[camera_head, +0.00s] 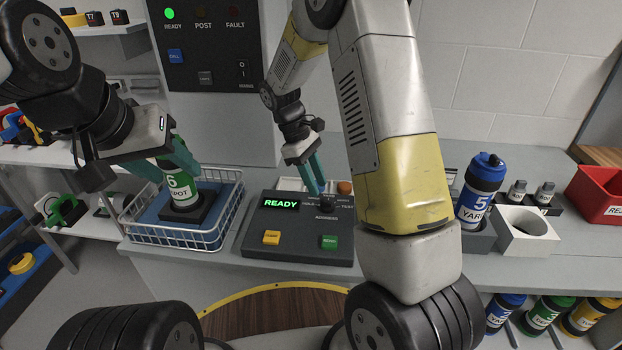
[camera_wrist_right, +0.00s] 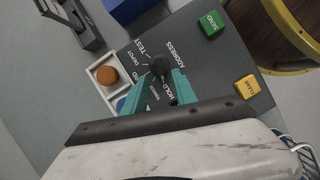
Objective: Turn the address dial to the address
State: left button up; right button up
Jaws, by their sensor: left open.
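The address dial (camera_wrist_right: 158,66) is a small black knob on the dark console (camera_head: 262,246). Several labels ring it in the right wrist view, among them TEST, DEPOT and HOLD; its pointer direction is unclear. The dial also shows in the head view (camera_head: 328,212). My right gripper (camera_wrist_right: 163,76) has its teal fingers apart, with the tips right at the knob; whether they touch it is unclear. The console display (camera_head: 282,203) reads READY. My left gripper (camera_head: 172,160) is open around the top of a green carrier (camera_head: 177,187) marked 6 and DEPOT.
The green carrier stands upright in a wire basket (camera_head: 222,235). A blue carrier (camera_head: 481,190) marked 5 YARD stands at right. A red bin (camera_head: 598,194) is further right.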

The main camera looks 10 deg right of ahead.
aim_at(324, 200)
jog(key=shift+x, duration=2)
grip_shut()
